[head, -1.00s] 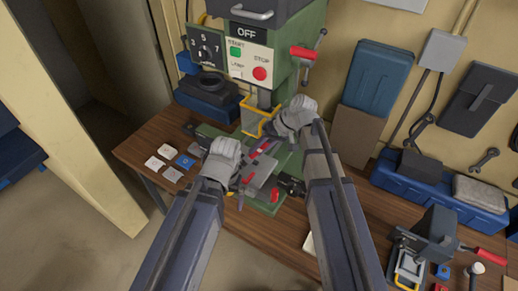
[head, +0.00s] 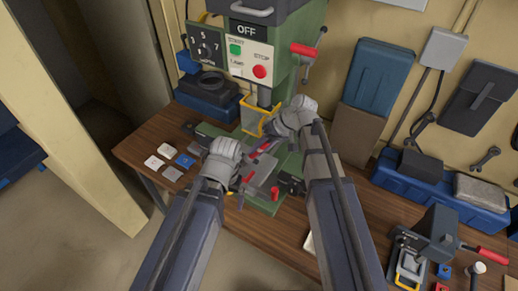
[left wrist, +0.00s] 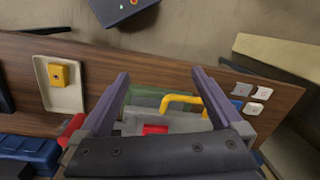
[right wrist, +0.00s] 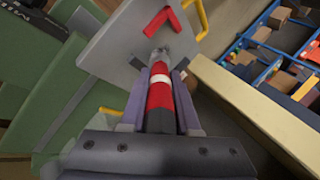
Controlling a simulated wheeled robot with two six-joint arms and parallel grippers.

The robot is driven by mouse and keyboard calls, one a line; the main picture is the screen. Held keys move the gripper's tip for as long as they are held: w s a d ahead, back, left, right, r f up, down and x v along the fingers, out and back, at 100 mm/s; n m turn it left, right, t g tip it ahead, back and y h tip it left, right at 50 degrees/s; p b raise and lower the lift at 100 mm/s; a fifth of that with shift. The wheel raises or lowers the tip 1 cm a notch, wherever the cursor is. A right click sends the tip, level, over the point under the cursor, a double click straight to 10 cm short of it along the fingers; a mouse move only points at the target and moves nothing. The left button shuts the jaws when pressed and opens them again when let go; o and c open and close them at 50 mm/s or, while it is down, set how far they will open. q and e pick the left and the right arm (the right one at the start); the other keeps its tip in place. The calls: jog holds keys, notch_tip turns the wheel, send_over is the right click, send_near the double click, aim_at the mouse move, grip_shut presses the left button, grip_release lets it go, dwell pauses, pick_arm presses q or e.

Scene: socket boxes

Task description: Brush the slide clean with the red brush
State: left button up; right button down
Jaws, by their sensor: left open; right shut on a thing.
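The red brush (right wrist: 160,95), with a white band and a grey end, is in my right gripper (right wrist: 163,125) in the right wrist view. It points at a grey plate (right wrist: 112,48), which looks like the slide; I cannot tell whether it touches. In the head view the brush's red (head: 267,146) shows by my right gripper (head: 268,139), above the grey plate (head: 264,174) on the green machine. My left gripper (head: 238,184) is open at the plate's left. In the left wrist view a yellow handle (left wrist: 184,101) and a red part (left wrist: 155,129) show beyond its fingers.
The green drill press (head: 300,90), with its OFF panel, stands behind the plate. White, blue and grey tiles (head: 172,160) lie left on the wooden bench (head: 140,146). A vise (head: 432,235) and a blue toolbox (head: 440,195) stand right. A yellow guard (head: 251,120) is close to my right gripper.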

aim_at(250, 157)
jog(key=shift+f, duration=0.2)
jog(key=shift+w+a+r, duration=0.15)
jog(key=shift+w+a, duration=0.5)
jog(key=shift+a, duration=0.25)
jog(key=shift+s+a, duration=0.65)
jog(key=shift+s, duration=0.3)
jog(key=shift+s+d, duration=0.65)
jog(key=shift+d, duration=0.3)
jog(key=shift+w+d, duration=0.65)
jog(key=shift+w, duration=0.35)
jog(key=shift+w+a, duration=0.6)
jog(key=shift+a, duration=0.35)
jog(key=shift+s, duration=0.15)
